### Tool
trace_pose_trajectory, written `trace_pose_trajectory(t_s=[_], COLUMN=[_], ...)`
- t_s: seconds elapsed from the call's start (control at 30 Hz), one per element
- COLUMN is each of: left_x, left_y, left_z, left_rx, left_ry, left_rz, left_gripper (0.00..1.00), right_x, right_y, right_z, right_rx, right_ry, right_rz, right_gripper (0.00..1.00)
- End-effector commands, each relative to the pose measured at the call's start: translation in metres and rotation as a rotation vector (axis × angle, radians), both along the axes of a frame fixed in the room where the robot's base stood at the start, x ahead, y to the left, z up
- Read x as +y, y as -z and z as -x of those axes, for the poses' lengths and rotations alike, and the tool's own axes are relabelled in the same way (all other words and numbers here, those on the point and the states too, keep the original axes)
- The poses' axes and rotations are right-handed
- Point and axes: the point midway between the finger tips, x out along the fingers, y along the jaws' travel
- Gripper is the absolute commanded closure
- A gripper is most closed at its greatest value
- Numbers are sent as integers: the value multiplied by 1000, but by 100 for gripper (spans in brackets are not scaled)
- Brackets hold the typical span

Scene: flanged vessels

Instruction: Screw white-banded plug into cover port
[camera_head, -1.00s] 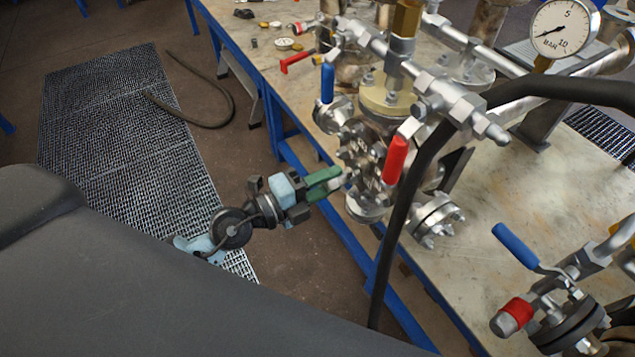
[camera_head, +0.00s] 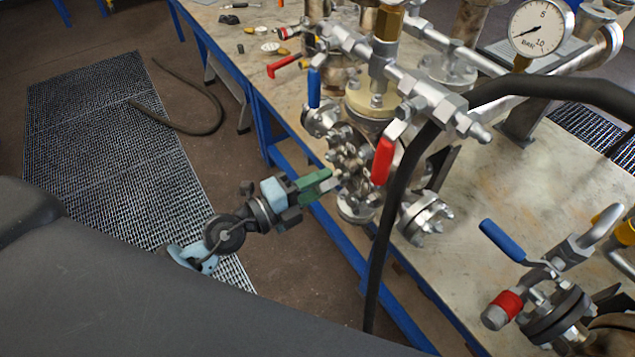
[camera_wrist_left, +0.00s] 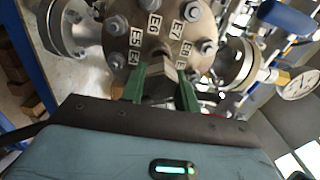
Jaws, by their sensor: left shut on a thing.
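My left gripper (camera_head: 326,180) has green fingers and reaches from the left to the front of the flanged vessel. In the left wrist view its fingers (camera_wrist_left: 163,85) are shut on a grey-brown plug (camera_wrist_left: 163,66), mostly hidden between them. I cannot make out a white band. The plug is at the lower part of the round bolted cover (camera_wrist_left: 150,22), which carries labels such as E6 and E7. The port is hidden behind the plug and fingers, so I cannot tell how deep the plug sits. The cover is seen edge-on in the head view (camera_head: 348,165). My right gripper is not in view.
A black hose (camera_head: 385,220) hangs just right of the vessel. A red lever (camera_head: 383,160) and a blue lever (camera_head: 314,88) stick out near it. The workbench (camera_head: 460,250) has a blue frame edge below my left gripper. A pressure gauge (camera_head: 541,27) stands behind.

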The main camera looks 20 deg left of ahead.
Motion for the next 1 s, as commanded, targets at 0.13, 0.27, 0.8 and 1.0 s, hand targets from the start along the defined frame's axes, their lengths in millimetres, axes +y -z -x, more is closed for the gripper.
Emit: trace_pose_trajectory(t_s=[0.13,0.27,0.8,1.0], left_x=[0,0,0,0], left_y=[0,0,-1,0], left_z=[0,0,0,0], left_rx=[-1,-1,-2,-1], left_ry=[-1,-1,-1,-1], left_rz=[1,1,0,1], left_gripper=[96,96,96,96], right_x=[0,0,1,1], right_y=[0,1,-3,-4], right_z=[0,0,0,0], right_rx=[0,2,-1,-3], right_ry=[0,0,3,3], right_rz=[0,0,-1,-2], right_gripper=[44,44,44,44])
